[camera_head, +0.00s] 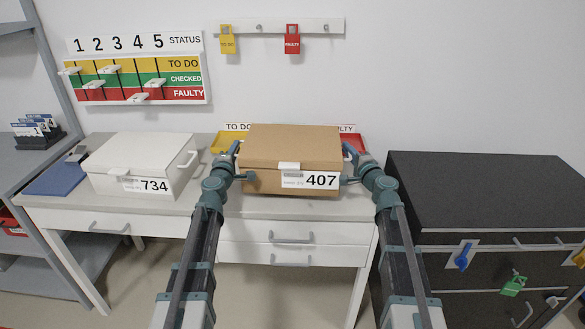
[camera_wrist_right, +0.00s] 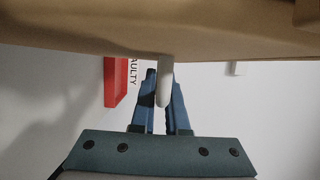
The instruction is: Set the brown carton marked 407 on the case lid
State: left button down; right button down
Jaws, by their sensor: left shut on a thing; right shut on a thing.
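The brown carton marked 407 (camera_head: 292,148) is level between my two grippers at the front of the white desk (camera_head: 225,203). A white clasp and the label are on its front. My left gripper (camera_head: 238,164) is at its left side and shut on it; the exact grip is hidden. My right gripper (camera_head: 352,166) is at its right side. In the right wrist view, the right fingers (camera_wrist_right: 162,95) are closed around a white handle (camera_wrist_right: 164,80) beside the carton (camera_wrist_right: 150,35). A white case marked 734 (camera_head: 145,155) stands left of the carton, its lid top bare.
A yellow tray (camera_head: 222,142) and a red tray (camera_head: 347,150) are partly hidden behind the carton. A dark cabinet (camera_head: 480,190) with padlocks stands at right, its top clear. A blue pad (camera_head: 55,178) lies left of the white case. A status board (camera_head: 135,75) hangs behind.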

aim_at(511, 191)
jog(key=l, duration=1.35)
jog(key=k+l, duration=0.1)
jog(key=l, duration=2.55)
